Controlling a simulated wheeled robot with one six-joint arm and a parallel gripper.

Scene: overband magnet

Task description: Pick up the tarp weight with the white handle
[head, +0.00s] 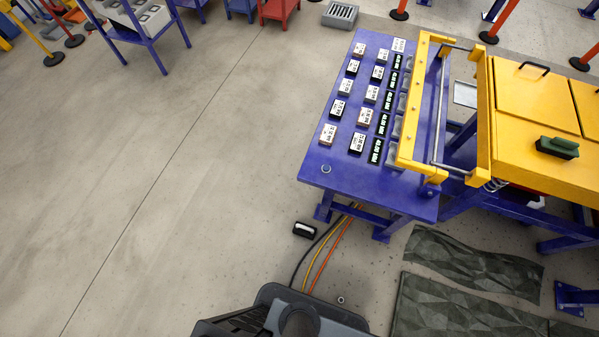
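A small black block with a white top bar (304,229), which looks like the tarp weight with the white handle, lies on the concrete floor. It is below the blue table's near left leg, just left of the cables. A similar dark block with a green handle (557,147) sits on the yellow cover at the right. My gripper is not in view; only dark parts that look like my own body show at the bottom edge, apart from the white-handled weight.
Black, yellow and orange cables (327,250) run on the floor beside the weight. The blue table (312,178) carries rows of labelled blocks. Dark crumpled tarps (470,262) lie at lower right. The left floor is clear.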

